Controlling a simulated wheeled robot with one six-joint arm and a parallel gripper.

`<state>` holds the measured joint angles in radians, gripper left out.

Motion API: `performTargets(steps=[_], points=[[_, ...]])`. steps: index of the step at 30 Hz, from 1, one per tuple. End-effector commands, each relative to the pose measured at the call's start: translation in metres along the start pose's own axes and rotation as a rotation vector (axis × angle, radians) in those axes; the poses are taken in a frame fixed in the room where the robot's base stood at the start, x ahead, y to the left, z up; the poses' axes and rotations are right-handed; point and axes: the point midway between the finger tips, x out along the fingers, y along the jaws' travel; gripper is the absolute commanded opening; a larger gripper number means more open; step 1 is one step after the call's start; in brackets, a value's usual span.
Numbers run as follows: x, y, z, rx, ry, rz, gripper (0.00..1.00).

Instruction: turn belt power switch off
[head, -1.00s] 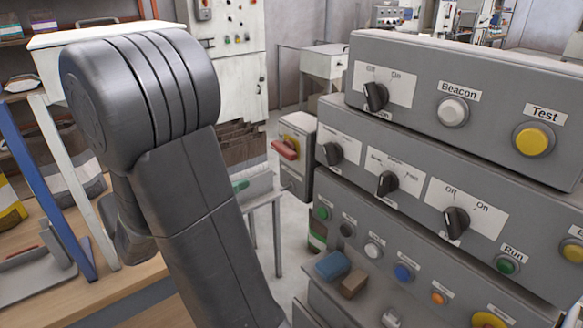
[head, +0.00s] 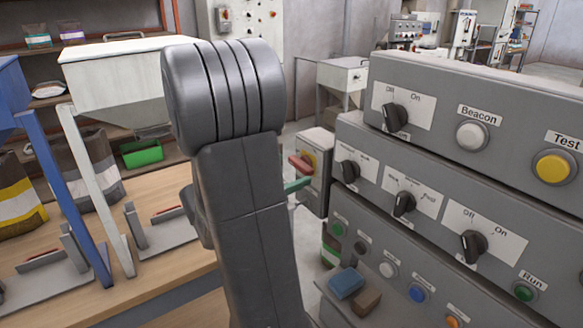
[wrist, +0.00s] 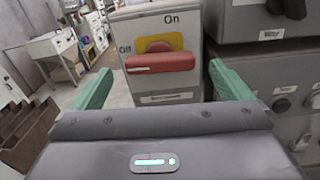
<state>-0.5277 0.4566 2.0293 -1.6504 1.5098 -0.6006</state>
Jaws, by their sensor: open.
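The switch is a red bar handle (wrist: 160,62) on a yellow plate (wrist: 158,43), on the front of a grey box (wrist: 192,25). "On" is printed above it and "Off" at its left. The bar lies level across the plate. A label below the handle is too blurred to read. The red handle also shows in the head view (head: 301,164), beside my arm. My gripper (wrist: 162,70) is open and empty. Its green fingers stand left and right of the handle, in front of the box. In the head view my arm hides most of the gripper; one green finger shows just below the handle.
A stacked grey control panel (head: 440,170) with knobs and buttons stands close at the right. A blue block (head: 346,283) and a brown block (head: 366,302) lie on a ledge below it. A wooden bench (head: 160,250) with hoppers is at the left.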

Motion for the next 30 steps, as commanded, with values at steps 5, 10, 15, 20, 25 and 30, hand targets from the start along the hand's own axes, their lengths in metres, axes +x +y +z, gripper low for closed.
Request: performTargets(steps=[5,10,15,20,25,30], points=[[0.015,0.000,0.000,0.000,0.000,-0.002,0.98],[0.019,0.000,0.000,0.000,0.000,0.001,0.98],[0.019,0.000,0.000,0.000,0.000,0.001,0.98],[0.019,0.000,0.000,0.000,0.000,0.001,0.79],[0.019,0.000,0.000,0.000,0.000,0.001,0.54],[0.019,0.000,0.002,-0.037,0.000,0.000,0.54]])
